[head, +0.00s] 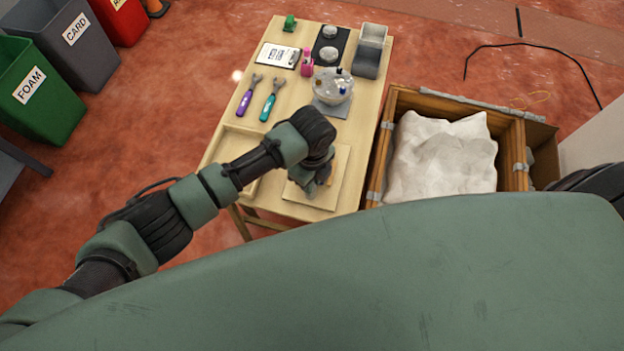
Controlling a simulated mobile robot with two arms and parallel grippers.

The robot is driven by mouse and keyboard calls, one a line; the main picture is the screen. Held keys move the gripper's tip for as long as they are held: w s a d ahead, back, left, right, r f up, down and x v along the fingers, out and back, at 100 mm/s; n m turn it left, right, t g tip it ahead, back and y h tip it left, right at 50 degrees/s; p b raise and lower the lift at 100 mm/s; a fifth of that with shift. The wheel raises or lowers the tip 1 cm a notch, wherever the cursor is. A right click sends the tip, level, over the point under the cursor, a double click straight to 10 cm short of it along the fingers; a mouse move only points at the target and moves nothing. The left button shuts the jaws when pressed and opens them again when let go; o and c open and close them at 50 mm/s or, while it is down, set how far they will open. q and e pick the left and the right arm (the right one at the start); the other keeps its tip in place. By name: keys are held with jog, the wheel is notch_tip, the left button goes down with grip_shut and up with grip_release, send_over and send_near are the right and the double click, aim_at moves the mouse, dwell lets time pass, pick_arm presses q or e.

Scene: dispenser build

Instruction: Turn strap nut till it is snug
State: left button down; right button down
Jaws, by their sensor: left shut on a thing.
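My left gripper (318,188) reaches down over a pale wooden board (298,196) at the near end of the table. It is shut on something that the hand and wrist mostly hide. A small orange-brown bit (311,188) shows beside the fingers; I cannot tell what it belongs to. I cannot make out the strap nut or strap under the hand. A purple wrench (246,101) and a teal wrench (270,104) lie apart on the table, left of the clear bowl. My right gripper is not in view.
On the table (303,17) are a clear bowl of small parts (331,90), a clipboard (277,56), a pink item (307,63), a black mat (341,37) and a grey bin (369,58). A wooden crate (379,165) with a white sack (440,155) stands close on the right.

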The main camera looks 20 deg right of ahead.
pick_arm(q)
jog(key=shift+r+m, duration=0.1)
jog(key=shift+m, duration=0.7)
jog(key=c, duration=1.3)
grip_release()
jog(key=shift+r+b, duration=0.8)
jog(key=shift+r, duration=3.1)
